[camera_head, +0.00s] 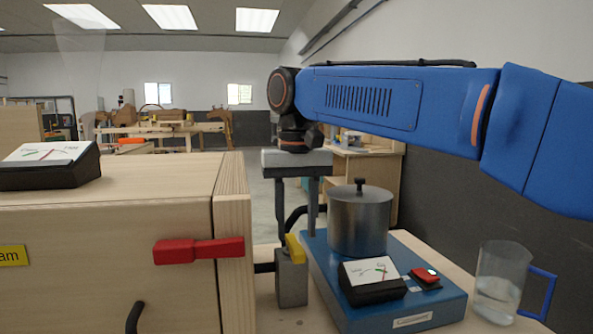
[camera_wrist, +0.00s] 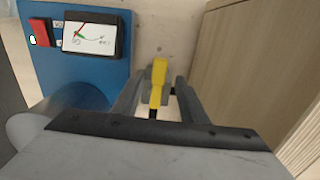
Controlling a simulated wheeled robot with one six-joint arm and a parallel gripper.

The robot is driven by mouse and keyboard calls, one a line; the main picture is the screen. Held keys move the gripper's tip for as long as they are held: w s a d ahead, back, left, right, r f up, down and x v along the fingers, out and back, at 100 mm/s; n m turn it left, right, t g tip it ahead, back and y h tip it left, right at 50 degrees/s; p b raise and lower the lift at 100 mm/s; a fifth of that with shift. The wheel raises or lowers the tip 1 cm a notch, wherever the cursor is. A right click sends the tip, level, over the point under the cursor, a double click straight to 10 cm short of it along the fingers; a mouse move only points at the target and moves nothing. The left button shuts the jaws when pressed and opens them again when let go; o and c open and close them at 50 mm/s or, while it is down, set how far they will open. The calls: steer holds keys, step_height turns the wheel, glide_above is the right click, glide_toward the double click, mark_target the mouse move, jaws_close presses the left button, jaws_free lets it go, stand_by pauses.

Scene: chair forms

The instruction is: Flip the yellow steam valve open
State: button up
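The yellow steam valve handle (camera_head: 295,249) sits on top of a grey valve block (camera_head: 291,283) between the wooden box and the blue boiler base. The handle is tilted. My gripper (camera_head: 296,234) points down just above the valve. Its two fingers are open and apart. In the wrist view the yellow handle (camera_wrist: 158,84) appears between the open fingers (camera_wrist: 158,90), with a gap on either side. I cannot tell how far the fingertips are above the handle.
The wooden box (camera_head: 110,230) with a red handle (camera_head: 198,251) stands close at the left. The blue base (camera_head: 400,312) carries a metal pot (camera_head: 359,222), a gauge (camera_head: 371,280) and a red switch (camera_head: 425,276). A glass jug (camera_head: 499,282) stands at the right.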

mark_target(297, 248)
step_height(297, 248, up, 13)
stand_by(0.4)
steer(key=shift+r, duration=0.1)
